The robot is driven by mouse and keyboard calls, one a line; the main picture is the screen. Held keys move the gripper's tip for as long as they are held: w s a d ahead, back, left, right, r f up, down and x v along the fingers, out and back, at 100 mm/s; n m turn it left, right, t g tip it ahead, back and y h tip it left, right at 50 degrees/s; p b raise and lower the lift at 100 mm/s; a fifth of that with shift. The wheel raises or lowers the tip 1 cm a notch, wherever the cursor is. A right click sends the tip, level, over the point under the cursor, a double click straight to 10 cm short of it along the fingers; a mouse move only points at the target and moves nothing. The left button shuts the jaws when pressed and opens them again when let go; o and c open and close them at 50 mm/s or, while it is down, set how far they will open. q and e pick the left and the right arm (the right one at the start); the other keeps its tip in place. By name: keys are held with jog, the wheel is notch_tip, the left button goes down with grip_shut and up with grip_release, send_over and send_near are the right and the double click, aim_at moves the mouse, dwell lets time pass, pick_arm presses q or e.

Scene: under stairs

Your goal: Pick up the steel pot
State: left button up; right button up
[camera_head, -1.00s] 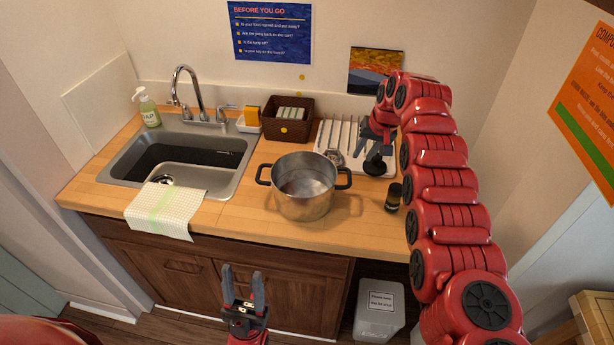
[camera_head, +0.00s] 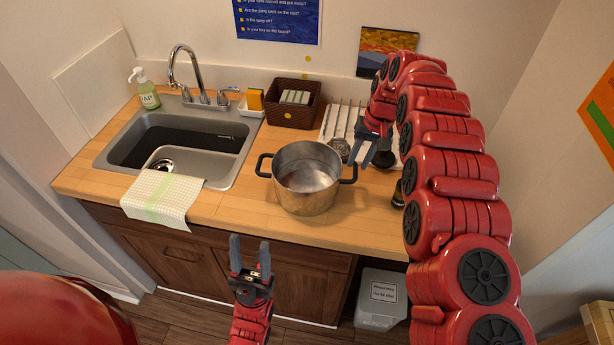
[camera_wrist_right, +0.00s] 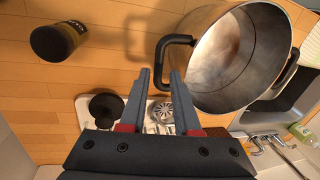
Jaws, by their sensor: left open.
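The steel pot (camera_head: 306,190) stands upright on the wooden counter, with a dark handle on each side. My right gripper (camera_head: 368,150) is open and empty, just behind and to the right of the pot's right handle. In the right wrist view the pot (camera_wrist_right: 238,60) fills the upper right. There its dark handle (camera_wrist_right: 172,45) lies just past the open fingertips of my right gripper (camera_wrist_right: 160,75), and I cannot tell whether they touch. My left gripper (camera_head: 250,258) is open and empty, in front of the counter and below its edge.
A sink (camera_head: 180,145) with a towel (camera_head: 160,197) is left of the pot. A dark jar (camera_wrist_right: 55,42) is near the right handle. A grey bin (camera_head: 382,298) stands below.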

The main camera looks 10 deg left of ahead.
aim_at(356, 169)
jog(key=shift+a+f+p, duration=0.15)
jog(key=shift+f, duration=0.35)
jog(key=shift+a+f+p, duration=0.15)
jog(key=shift+f, duration=0.45)
jog(key=f+p, duration=0.1)
jog(key=f, duration=0.1)
jog(key=f+p, duration=0.1)
jog(key=f, duration=0.1)
jog(key=shift+s+a+p, duration=0.15)
jog(key=shift+s+p, duration=0.05)
jog(key=shift+p, duration=0.15)
jog(key=shift+a+f, duration=0.1)
jog(key=shift+f, duration=0.4)
grip_shut()
jog(key=shift+r, duration=0.1)
